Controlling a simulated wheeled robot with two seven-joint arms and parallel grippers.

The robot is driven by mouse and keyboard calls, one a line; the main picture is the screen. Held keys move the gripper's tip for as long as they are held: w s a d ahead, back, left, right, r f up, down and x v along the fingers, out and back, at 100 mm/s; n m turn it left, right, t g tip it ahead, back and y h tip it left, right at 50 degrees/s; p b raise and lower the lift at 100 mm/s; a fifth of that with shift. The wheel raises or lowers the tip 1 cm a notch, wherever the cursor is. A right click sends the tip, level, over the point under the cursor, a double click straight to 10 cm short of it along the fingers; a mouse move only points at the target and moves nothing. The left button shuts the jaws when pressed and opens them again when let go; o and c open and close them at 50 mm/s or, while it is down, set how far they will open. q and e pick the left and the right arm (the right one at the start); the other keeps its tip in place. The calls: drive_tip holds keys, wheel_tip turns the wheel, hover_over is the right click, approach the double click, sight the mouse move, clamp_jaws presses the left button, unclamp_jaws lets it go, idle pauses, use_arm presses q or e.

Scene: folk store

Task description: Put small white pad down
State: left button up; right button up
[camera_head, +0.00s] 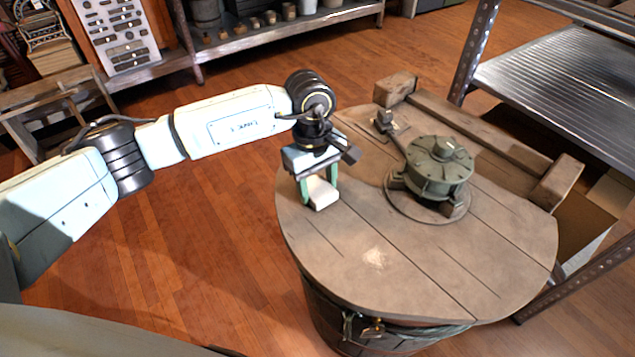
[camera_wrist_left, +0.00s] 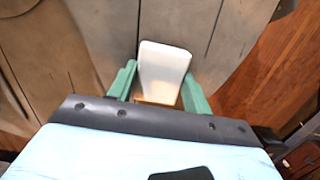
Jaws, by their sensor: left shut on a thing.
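The small white pad (camera_head: 322,193) is between the green fingers of my left gripper (camera_head: 317,190), at the left part of the round wooden barrel top (camera_head: 370,230). In the left wrist view the pad (camera_wrist_left: 163,68) shows as a pale block with a finger (camera_wrist_left: 122,80) on either side. My left gripper is shut on it. I cannot tell whether the pad touches the wood. My right gripper is not in view.
A green round mechanical device (camera_head: 438,168) stands on the barrel top to the right of the pad. A wooden beam (camera_head: 480,130) lies along the far right edge. A metal shelf (camera_head: 560,80) stands beyond. The front of the top is clear.

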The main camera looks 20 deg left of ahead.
sight(313, 183)
use_arm(q)
drive_tip(key=o, duration=0.9)
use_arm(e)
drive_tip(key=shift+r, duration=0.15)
use_arm(q)
drive_tip(key=r+p, duration=0.1)
drive_tip(key=r, duration=0.3)
drive_tip(key=r+p, duration=0.1)
drive_tip(key=r, duration=0.3)
drive_tip(key=w+a+r+p, duration=0.1)
drive_tip(key=r, duration=0.3)
drive_tip(key=shift+r, duration=0.1)
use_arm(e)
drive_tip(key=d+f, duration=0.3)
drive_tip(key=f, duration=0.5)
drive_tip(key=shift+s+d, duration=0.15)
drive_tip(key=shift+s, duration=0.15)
use_arm(q)
drive_tip(key=shift+s, duration=0.1)
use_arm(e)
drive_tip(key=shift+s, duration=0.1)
